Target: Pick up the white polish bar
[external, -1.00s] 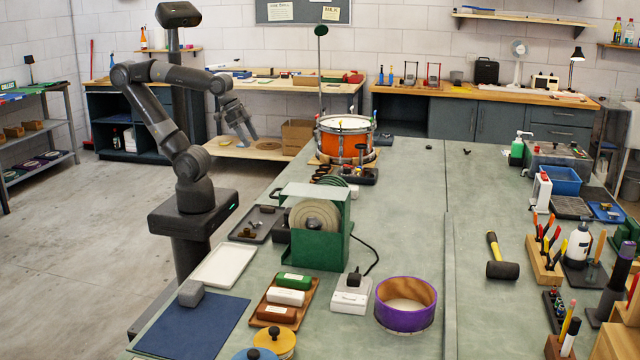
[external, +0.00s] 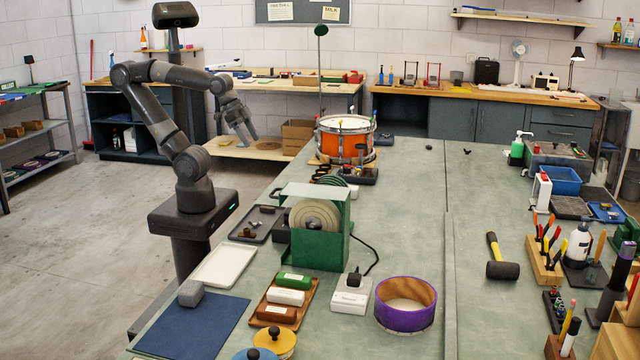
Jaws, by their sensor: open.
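The white polish bar (external: 286,297) lies in a brown wooden tray (external: 262,321) near the front of the bench. It sits between a green bar (external: 293,281) behind it and a brown bar (external: 276,314) in front. My gripper (external: 248,137) is open and empty. It hangs in the air left of the orange drum (external: 345,139), well behind and above the tray, far from the white bar.
A green buffing machine (external: 318,227) stands just behind the tray. A white tray (external: 223,265) and a blue mat (external: 193,328) with a grey block (external: 190,293) lie to the left. A white box (external: 351,296) and a purple drum shell (external: 405,305) stand to the right.

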